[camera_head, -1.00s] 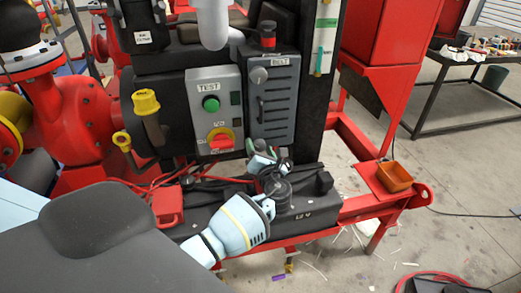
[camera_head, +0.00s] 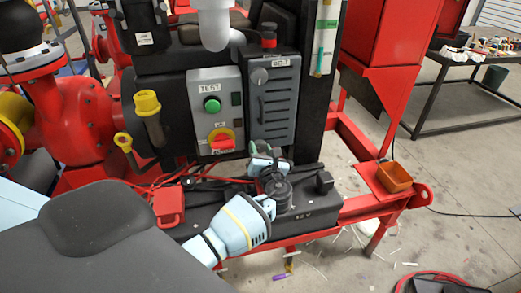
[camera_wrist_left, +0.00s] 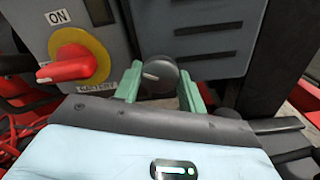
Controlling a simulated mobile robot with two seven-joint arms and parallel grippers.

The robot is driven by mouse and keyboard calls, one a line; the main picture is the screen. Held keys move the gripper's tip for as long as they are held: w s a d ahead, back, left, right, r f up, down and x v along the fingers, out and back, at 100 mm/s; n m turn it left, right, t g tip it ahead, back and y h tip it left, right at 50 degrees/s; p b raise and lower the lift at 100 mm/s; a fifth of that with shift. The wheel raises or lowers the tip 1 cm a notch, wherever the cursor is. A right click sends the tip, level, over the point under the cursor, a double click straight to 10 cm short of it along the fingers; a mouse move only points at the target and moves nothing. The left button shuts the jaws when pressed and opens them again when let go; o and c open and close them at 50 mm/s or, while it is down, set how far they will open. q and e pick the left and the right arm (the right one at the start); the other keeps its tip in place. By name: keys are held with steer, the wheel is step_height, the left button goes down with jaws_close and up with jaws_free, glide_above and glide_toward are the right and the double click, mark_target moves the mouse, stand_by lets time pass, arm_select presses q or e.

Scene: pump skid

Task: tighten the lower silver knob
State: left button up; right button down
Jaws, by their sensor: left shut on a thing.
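My left gripper (camera_head: 262,151) is in front of the lower end of the grey vented panel (camera_head: 273,110) in the head view. In the left wrist view its two green fingers (camera_wrist_left: 158,86) are shut on a round dark grey knob (camera_wrist_left: 160,74) with a pale pointer line, one finger on each side. In the head view this lower knob is hidden by the gripper. A similar upper silver knob (camera_head: 259,76) sits near the top of the panel, clear of the gripper. My right gripper is not in view.
Left of the panel is a grey box with a green button (camera_head: 212,104) and a red switch on a yellow disc (camera_head: 222,140). A red beacon (camera_head: 268,36) stands above the panel.

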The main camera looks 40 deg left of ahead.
arm_select(q)
steer(key=shift+n, duration=2.2)
steer(key=o, duration=1)
steer(key=shift+c, duration=0.2)
steer(key=shift+s+d, duration=0.1)
steer(key=shift+v, duration=3.85)
